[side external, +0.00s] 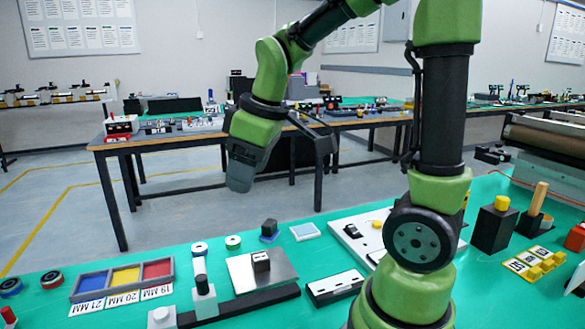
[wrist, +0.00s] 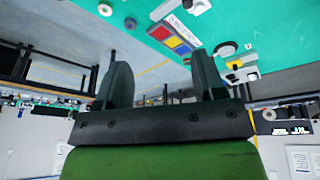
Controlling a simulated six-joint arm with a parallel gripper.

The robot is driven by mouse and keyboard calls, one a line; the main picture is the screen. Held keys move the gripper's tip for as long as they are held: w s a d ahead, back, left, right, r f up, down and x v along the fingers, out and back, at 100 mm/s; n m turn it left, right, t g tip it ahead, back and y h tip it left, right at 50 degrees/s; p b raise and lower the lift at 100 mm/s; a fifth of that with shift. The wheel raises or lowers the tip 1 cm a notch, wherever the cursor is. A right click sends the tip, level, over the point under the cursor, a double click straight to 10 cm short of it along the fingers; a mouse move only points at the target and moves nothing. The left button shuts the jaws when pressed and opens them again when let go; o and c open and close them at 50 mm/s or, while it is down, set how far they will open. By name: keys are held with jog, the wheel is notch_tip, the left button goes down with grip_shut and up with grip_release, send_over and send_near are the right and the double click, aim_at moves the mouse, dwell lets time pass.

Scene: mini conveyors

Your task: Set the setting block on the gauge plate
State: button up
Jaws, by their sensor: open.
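A grey metal plate (side external: 240,273), which looks like the gauge plate, lies on the green bench. A small black block (side external: 261,261) with pale marks stands on it. A dark block (side external: 269,227) stands on a blue base behind the plate. I cannot tell for certain which of the two blocks is the setting block. My gripper (side external: 240,178) hangs high above the bench, up and left of the plate and apart from both blocks. In the wrist view my gripper (wrist: 161,72) has its two fingers wide apart, with nothing between them.
A tray (side external: 74,294) with blue, yellow and red compartments sits left of the plate, with millimetre labels in front. A labelled black-and-white bar (side external: 335,286) lies right of the plate.

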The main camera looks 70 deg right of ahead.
jog(key=s+a+r+m+t+y, duration=0.1)
jog(key=s+a+r+m, duration=0.1)
jog(key=s, duration=0.3)
jog(key=s+a+r+m+t, duration=0.2)
jog(key=s+a+m, duration=0.2)
jog(key=s+a, duration=0.1)
jog(key=shift+s+t+y, duration=0.3)
jog(key=shift+y, duration=0.1)
